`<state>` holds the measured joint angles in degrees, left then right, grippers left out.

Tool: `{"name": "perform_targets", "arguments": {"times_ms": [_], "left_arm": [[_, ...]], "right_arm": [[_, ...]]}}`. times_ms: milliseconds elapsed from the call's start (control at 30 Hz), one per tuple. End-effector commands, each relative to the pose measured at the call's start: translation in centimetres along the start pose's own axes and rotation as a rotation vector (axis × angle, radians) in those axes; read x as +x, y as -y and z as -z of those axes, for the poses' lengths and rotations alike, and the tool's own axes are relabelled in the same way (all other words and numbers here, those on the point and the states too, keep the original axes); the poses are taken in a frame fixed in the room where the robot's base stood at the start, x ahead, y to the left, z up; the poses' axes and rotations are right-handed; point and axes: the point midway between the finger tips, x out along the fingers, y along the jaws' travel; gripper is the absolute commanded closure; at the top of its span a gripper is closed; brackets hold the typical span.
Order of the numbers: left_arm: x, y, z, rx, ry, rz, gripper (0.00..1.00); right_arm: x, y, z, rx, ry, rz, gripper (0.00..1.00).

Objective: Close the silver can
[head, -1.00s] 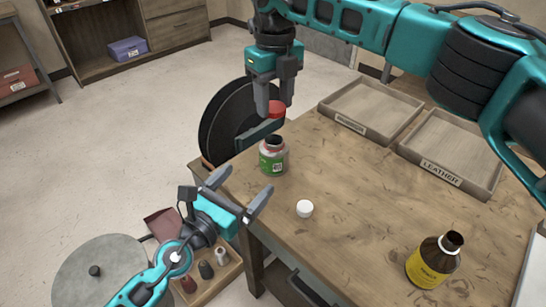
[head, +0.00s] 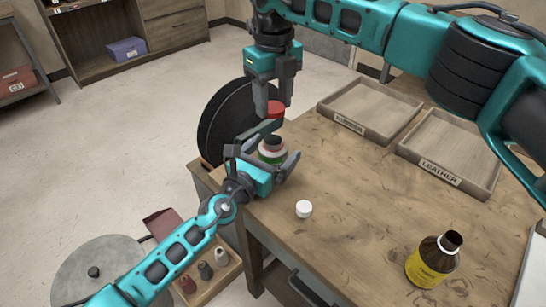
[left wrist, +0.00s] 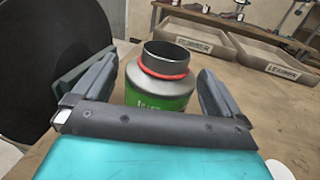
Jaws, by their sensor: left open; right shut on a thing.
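The silver can (head: 272,147) stands upright and open-topped near the table's far left edge. In the left wrist view the can (left wrist: 160,95) shows a green label, a red ring and a dark open neck. My left gripper (head: 284,143) is open, with a finger on either side of the can; I cannot tell whether they touch it. It also shows in the left wrist view (left wrist: 150,92). My right gripper (head: 273,104) is shut on a red cap (head: 275,109) and holds it above the can. My left gripper hides the can's lower part in the head view.
A white cap (head: 304,209) lies on the table. A brown bottle (head: 433,261) with a yellow label stands open at the front right. Two trays, rubber (head: 347,122) and leather (head: 440,168), lie at the back. A black disc (head: 226,118) stands beside the table's left edge.

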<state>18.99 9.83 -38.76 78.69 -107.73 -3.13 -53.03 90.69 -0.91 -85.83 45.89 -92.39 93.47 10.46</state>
Motion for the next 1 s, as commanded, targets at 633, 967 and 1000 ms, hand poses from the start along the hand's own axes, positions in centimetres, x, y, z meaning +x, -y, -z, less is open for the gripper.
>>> {"name": "perform_targets", "arguments": {"times_ms": [633, 967, 1000], "left_arm": [[0.34, -0.02, 0.01, 0.000, 0.000, -0.001, 0.25], [0.33, -0.03, 0.02, 0.000, 0.000, -0.001, 0.57], [0.33, -0.03, 0.02, 0.000, 0.000, -0.001, 0.61]], "right_arm": [[0.00, -0.01, 0.00, 0.000, 0.000, 0.000, 0.79], [0.00, -0.01, 0.00, 0.000, 0.000, 0.000, 0.79], [0.00, -0.01, 0.00, 0.000, 0.000, 0.000, 0.79]]}}
